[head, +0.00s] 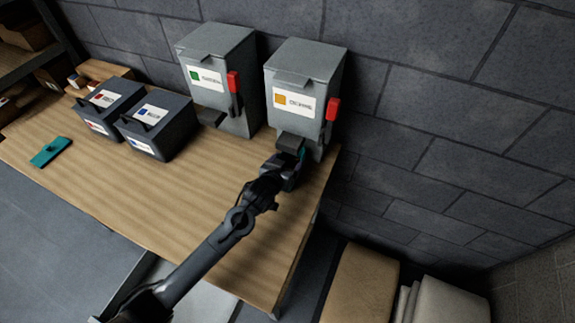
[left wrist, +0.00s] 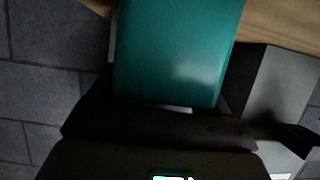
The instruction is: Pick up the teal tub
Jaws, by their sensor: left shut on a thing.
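The teal tub (left wrist: 180,50) fills the upper middle of the left wrist view, between the fingers of my left gripper. My left gripper (head: 287,168) is shut on it. In the head view the gripper is at the front of the right grey dispenser (head: 302,72), below its orange-marked label. There the tub is mostly hidden by the gripper and wrist. I cannot tell whether the tub touches the table. My right gripper is not in view.
A second grey dispenser (head: 218,62), with a green mark, stands to the left. Two dark lidded bins (head: 108,103) (head: 158,125) stand further left. A flat teal tool (head: 51,151) lies at the table's left. The wooden table (head: 150,200) is clear in front.

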